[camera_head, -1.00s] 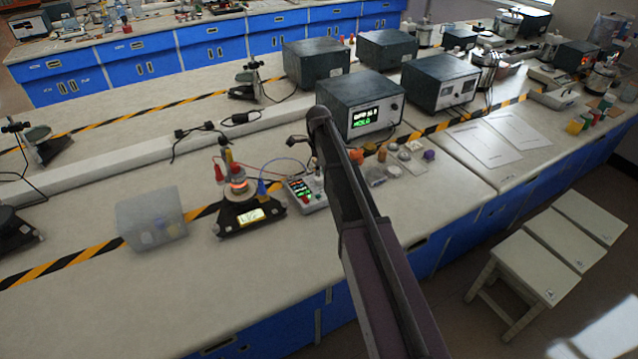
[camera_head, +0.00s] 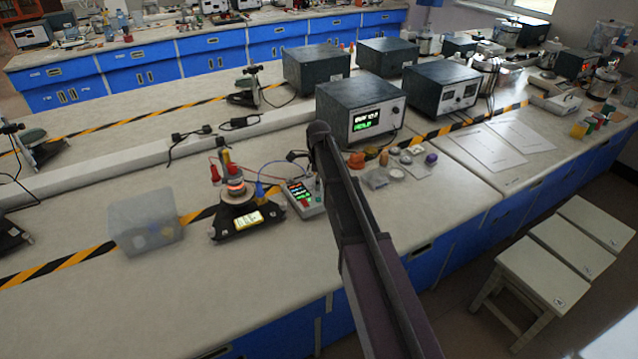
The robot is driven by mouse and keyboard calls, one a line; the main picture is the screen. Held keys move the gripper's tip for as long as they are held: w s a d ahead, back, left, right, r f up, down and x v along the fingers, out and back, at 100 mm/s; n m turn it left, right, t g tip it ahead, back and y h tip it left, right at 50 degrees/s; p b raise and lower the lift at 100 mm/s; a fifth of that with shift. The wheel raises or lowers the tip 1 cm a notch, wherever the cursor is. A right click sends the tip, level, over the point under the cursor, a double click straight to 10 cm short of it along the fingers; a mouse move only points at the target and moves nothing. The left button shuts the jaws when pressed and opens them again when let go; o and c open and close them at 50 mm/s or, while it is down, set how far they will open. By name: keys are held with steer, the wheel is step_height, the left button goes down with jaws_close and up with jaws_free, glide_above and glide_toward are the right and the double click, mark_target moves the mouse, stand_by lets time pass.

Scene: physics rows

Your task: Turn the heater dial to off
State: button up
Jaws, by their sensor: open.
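The heater (camera_head: 237,196) stands on the near bench, with a glowing orange ring and a dark base with a lit yellow display. A small grey control box (camera_head: 304,199) with red and green lit readouts stands just right of it, with a blue wire between them. I cannot make out which knob is the heater dial or how it is set. My gripper (camera_head: 296,156) shows only as a small dark shape at the end of my arm, above and behind the control box. It appears open and apart from the box. My arm hides part of the bench right of the box.
A clear plastic bin (camera_head: 146,222) stands left of the heater. A dark instrument with a green display (camera_head: 361,108) stands behind my arm. Small coloured items (camera_head: 384,171) lie right of my arm. The bench front is clear. White stools (camera_head: 540,268) stand on the floor at right.

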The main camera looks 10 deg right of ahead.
jaws_close()
steer(key=shift+n, duration=0.5)
steer(key=n, duration=1.2)
steer(key=shift+n, duration=0.3)
steer(key=n, duration=1.3)
steer(key=shift+n, duration=0.3)
